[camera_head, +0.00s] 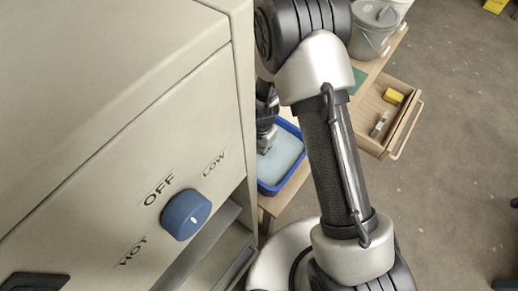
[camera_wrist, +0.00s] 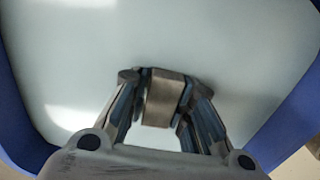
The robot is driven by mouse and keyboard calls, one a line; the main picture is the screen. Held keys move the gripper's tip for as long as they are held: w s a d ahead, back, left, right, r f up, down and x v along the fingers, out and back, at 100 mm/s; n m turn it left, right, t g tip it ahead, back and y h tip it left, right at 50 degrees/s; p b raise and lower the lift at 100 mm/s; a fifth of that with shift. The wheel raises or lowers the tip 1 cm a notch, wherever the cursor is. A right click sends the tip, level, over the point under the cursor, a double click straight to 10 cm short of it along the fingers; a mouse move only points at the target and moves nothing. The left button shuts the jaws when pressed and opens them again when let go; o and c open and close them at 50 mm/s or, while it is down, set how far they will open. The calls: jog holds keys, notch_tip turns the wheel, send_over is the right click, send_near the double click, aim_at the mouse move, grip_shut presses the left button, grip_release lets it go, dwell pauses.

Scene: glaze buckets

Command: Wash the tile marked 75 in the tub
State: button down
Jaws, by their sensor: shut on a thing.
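The blue tub (camera_head: 301,176) stands on a wooden bench, partly hidden by my arm and the beige cabinet, and holds pale liquid. Its blue wall (camera_wrist: 297,112) also shows at the sides of the wrist view. My gripper (camera_wrist: 158,80) is over the pale liquid inside the tub's outline. It is shut on a small brownish-grey tile (camera_wrist: 163,103), held between the fingertips. No number shows on the tile from here. I cannot tell how deep the tile is in the liquid. In the head view my gripper (camera_head: 266,137) is mostly hidden.
A beige cabinet (camera_head: 110,130) with a blue knob (camera_head: 186,214) fills the left. A grey bucket (camera_head: 374,28) stands on the bench's far end. An open wooden drawer (camera_head: 405,123) holds a yellow block (camera_head: 393,96) and a small pale item (camera_head: 379,124). The floor at right is mostly clear.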

jog(key=shift+d, duration=0.9)
jog(key=shift+a, duration=0.2)
jog(key=shift+a, duration=1.05)
jog(key=shift+d, duration=1.25)
jog(key=shift+a, duration=0.15)
jog(key=shift+a, duration=1.1)
